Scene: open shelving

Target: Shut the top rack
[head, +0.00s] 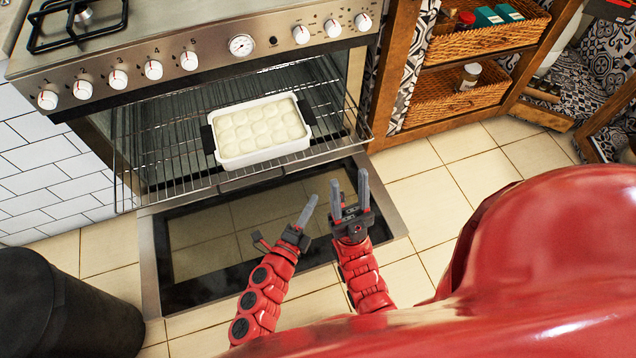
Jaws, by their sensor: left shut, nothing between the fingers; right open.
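The wire top rack (170,165) sticks out of the oven, past the front of the opening. A white baking dish (265,155) with dark handles and pale, bun-like rounds sits on it. The oven door (225,250) is folded down, with a dark glass panel. My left gripper (307,210) is shut and empty above the door, in front of the rack and apart from it in the picture. My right gripper (349,190) is open and empty, just right of the left one, its fingers pointing toward the rack's right front part. Exact distance to the rack is unclear.
The stove's knob panel (205,65) runs above the opening. A wooden shelf unit (405,60) with wicker baskets (455,97) stands at right. A black bin (65,310) stands at lower left. Tiled floor (445,175) is clear right of the door.

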